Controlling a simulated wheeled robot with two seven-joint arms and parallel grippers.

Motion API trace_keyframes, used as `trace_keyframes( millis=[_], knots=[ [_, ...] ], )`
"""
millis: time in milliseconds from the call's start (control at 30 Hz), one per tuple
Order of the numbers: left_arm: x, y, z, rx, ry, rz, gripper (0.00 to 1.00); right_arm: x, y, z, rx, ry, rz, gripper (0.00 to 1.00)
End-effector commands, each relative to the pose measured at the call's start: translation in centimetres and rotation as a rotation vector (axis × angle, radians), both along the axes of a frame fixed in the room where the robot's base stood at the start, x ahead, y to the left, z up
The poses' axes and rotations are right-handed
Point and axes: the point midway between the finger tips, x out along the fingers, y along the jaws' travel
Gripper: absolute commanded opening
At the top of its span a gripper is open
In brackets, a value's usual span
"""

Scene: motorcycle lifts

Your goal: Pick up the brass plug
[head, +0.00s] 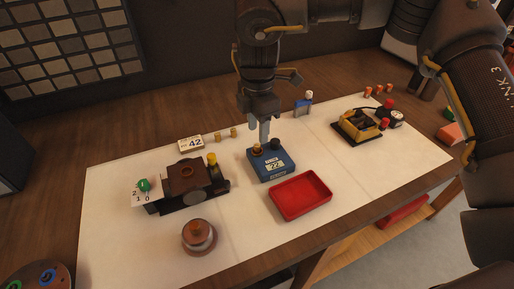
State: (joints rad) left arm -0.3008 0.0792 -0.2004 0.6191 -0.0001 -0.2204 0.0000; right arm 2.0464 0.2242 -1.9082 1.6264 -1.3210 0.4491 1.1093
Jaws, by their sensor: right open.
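A blue box (268,169) with a white label reading 22 stands near the middle of the white mat. A small brass-coloured plug (257,149) sits on its top, beside a black knob (275,144). My right gripper (259,139) is open and points down just above and behind the brass plug, apart from the black knob. I cannot tell whether its fingertips touch the plug. Two small brass-coloured pegs (228,133) stand by a tag reading 42. My left gripper is not in view.
A red tray (301,196) lies empty right in front of the box. A dark brown fixture (188,180) with a yellow knob is at left, a round copper-topped piece (199,237) in front of it. A yellow and black device (361,126) stands at right. The white mat (120,235) is clear at front left.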

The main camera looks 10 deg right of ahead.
Motion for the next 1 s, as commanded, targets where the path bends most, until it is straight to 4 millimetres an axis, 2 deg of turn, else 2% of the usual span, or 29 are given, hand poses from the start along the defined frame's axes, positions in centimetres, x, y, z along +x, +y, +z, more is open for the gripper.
trace_keyframes(
  millis=[233, 400, 667, 1000],
  knots=[
    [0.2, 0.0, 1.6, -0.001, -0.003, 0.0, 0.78, 0.2, 0.3, -2.9, -0.002, 0.004, 0.001, 0.41],
    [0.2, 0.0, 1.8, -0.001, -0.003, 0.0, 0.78, 0.2, 0.3, -4.8, -0.001, 0.002, 0.002, 0.41],
    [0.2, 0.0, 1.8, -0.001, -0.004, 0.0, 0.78, 0.2, 0.3, -5.2, 0.0, 0.001, 0.001, 0.41],
    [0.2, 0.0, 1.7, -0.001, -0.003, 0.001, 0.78, 0.2, 0.3, -5.1, 0.0, 0.001, 0.001, 0.0]
  ],
)
